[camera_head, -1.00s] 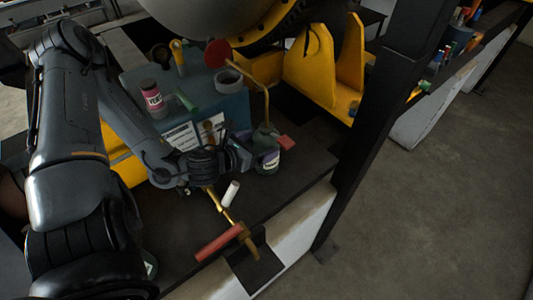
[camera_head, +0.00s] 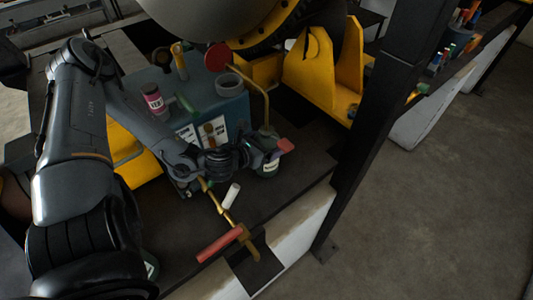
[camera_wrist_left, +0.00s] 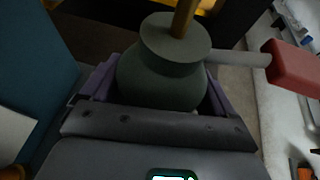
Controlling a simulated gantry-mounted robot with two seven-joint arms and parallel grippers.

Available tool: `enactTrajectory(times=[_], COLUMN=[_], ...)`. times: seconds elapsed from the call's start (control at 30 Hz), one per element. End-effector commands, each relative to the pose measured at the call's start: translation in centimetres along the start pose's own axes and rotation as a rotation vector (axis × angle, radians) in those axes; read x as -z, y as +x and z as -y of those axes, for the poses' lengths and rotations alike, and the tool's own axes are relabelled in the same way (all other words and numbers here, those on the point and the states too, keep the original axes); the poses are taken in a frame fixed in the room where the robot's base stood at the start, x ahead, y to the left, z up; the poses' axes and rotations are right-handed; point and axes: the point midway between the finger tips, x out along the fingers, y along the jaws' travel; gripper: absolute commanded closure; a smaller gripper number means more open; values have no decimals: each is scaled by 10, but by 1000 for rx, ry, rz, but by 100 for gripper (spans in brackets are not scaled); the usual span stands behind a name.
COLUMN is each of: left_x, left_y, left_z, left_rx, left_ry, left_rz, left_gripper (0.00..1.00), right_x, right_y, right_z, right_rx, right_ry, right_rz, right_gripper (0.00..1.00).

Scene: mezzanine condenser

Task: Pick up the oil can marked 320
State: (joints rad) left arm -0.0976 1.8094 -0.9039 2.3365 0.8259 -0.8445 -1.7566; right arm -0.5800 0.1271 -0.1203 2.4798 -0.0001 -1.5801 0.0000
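A dark green oil can (camera_head: 268,168) with a pale label, a long bent brass spout and a red-tipped handle (camera_head: 286,146) stands on the dark platform. The label's number is too small to read. My left gripper (camera_head: 256,158) reaches it from the left. In the left wrist view the can's rounded body (camera_wrist_left: 160,82) and collar sit between my two purple-edged fingers (camera_wrist_left: 160,92), one on each side. The fingers look spread, with no clear grip on the can. My right gripper is not in view.
A blue-grey box (camera_head: 233,108) behind carries a pink-labelled can (camera_head: 154,98), a grey ring-shaped container (camera_head: 229,84) and a red disc (camera_head: 217,56). A dark post (camera_head: 372,130) rises at right.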

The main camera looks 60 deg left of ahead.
Motion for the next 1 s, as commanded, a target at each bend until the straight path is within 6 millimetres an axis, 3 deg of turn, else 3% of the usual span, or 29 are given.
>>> enactTrajectory(times=[0.03, 0.3, 0.4, 0.73, 1.0], left_x=[0, 0, -3, -5, -21], left_y=[0, 0, 0, -1, -7], left_z=[0, 0, 1, 1, 0], left_rx=[0, 0, 1, 2, 2], left_ry=[0, 0, -2, -2, 1], left_rz=[0, 1, 6, 6, 8], left_gripper=[44, 86, 97, 97, 97], right_x=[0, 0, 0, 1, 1], right_y=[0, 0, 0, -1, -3], right_z=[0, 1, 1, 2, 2], right_rx=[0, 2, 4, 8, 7], right_ry=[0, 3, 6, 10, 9], right_rz=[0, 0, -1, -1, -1], right_gripper=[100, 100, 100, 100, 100])
